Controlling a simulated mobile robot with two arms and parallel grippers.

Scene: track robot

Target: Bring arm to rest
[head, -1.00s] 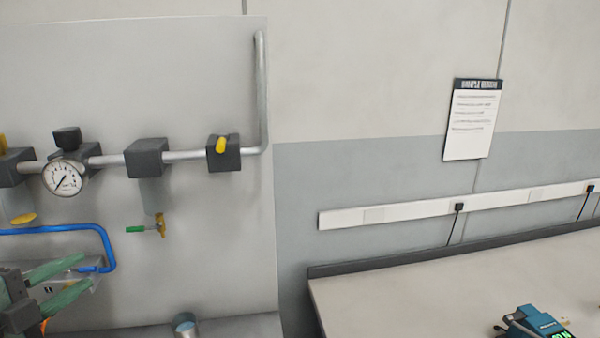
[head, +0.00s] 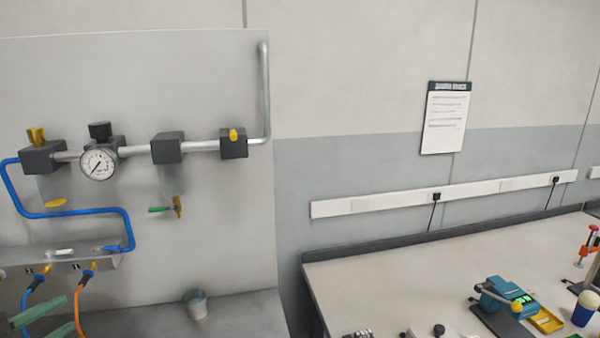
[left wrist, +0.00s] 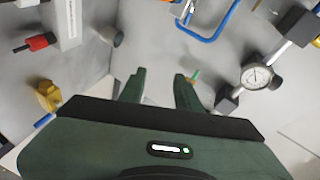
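My left gripper (head: 68,310) is at the lower left of the head view, with its two green fingers apart. In the left wrist view the fingers (left wrist: 159,76) are also spread, with nothing between them. It is in front of the grey panel, close to the hoses, and touching cannot be told. Most of my left arm is outside the head view. My right gripper is in neither view.
The panel carries a pipe with a gauge (head: 98,164), a blue hose (head: 70,211) and a manifold (head: 75,260) with plugged hoses. A metal cup (head: 196,304) stands below. At right, a bench (head: 400,270) holds a teal device (head: 503,297) and a yellow tray (head: 546,320).

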